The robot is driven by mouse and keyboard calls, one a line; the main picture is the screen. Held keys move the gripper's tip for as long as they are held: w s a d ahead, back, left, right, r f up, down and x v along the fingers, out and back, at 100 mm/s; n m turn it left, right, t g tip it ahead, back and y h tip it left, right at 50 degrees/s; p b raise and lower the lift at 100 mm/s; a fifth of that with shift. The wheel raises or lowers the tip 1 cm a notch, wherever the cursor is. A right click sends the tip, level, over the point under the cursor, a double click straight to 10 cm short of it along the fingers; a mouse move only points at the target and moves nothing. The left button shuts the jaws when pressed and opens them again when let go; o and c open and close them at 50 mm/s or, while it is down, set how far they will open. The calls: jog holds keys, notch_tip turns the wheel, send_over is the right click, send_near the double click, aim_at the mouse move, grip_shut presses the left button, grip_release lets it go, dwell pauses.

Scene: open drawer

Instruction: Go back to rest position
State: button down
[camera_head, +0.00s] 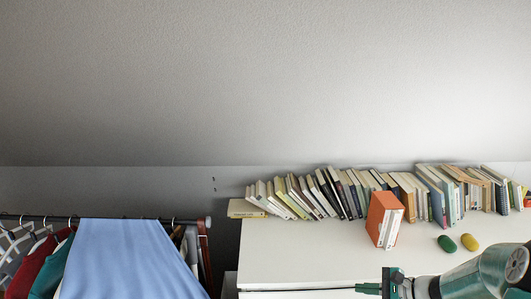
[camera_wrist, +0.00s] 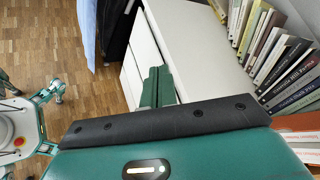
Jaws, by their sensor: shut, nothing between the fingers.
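My gripper (camera_wrist: 157,85) shows in the wrist view as two green fingers pressed together with nothing between them. It is beside the white dresser (camera_wrist: 195,50), over its front edge. In the head view my gripper (camera_head: 368,288) is low in the picture, pointing left along the front of the dresser (camera_head: 300,256). My forearm reaches in from the right there. Drawer fronts (camera_wrist: 138,65) show left of the fingers in the wrist view. I cannot tell whether a drawer stands open.
A row of books (camera_head: 340,190) lines the back of the dresser top. An orange book (camera_head: 382,218) stands apart, near a green object (camera_head: 446,243) and a yellow object (camera_head: 469,242). A clothes rack with a blue cloth (camera_head: 125,255) is at left. Wooden floor (camera_wrist: 45,45) is open.

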jog(key=s+a+r+n+h, duration=0.5)
jog(key=s+r+n, duration=0.3)
jog(key=s, duration=0.4)
jog(key=s+a+r+n+g+h, duration=0.1)
jog(key=s+a+r+n+h, duration=0.4)
jog(key=s+a+r+n, duration=0.3)
jog(key=s+r+n, duration=0.1)
jog(key=s+r, duration=0.2)
jog(key=s, duration=0.1)
jog(key=shift+r+g, duration=0.2)
jog(key=shift+g, duration=0.1)
